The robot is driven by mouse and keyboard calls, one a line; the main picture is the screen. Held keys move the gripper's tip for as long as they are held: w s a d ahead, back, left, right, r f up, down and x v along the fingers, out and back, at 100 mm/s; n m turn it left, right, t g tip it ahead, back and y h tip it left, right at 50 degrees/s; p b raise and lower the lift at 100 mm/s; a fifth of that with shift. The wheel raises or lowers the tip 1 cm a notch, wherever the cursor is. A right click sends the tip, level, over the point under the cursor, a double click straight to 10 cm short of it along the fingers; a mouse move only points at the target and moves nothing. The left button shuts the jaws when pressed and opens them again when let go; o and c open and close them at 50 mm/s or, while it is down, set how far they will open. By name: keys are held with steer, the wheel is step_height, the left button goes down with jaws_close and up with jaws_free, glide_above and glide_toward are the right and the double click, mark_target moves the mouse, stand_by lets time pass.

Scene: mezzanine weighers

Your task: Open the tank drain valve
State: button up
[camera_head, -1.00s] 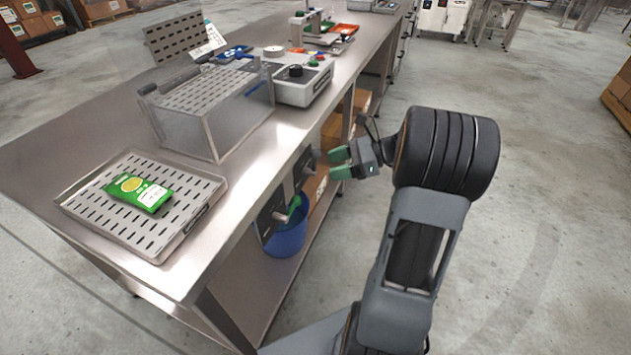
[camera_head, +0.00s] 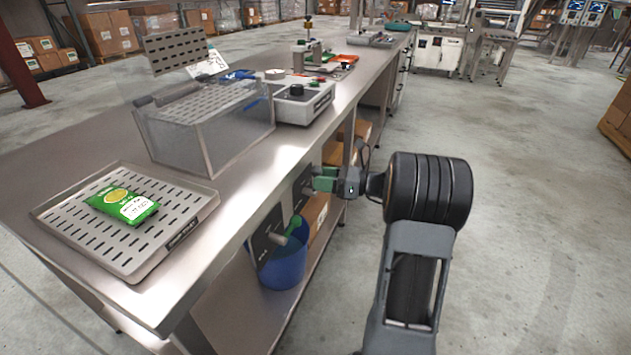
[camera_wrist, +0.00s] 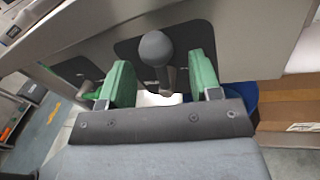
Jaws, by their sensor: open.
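The tank (camera_head: 205,135) is a clear-walled box with a slotted top, standing on the steel bench. Dark plates are fixed under the bench's front edge, and a grey knobbed handle (camera_wrist: 156,48) stands out from one of them (camera_wrist: 198,38) in the wrist view. I take this handle for the drain valve. My gripper (camera_wrist: 160,82) is open, with one green finger on each side of the handle and gaps visible between. In the head view my gripper (camera_head: 325,180) is beside the bench front and hides the handle there.
A blue bucket (camera_head: 284,268) stands below the plates, with a green-grey spout or handle (camera_head: 290,231) above it. A slotted tray (camera_head: 65,212) holds a green packet (camera_head: 122,203). A grey control box (camera_head: 303,103) is beside the tank. The floor to the right is clear.

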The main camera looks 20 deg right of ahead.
steer(key=shift+x, duration=1.2)
steer(key=shift+c, duration=0.5)
jaws_close()
steer(key=shift+d, duration=0.1)
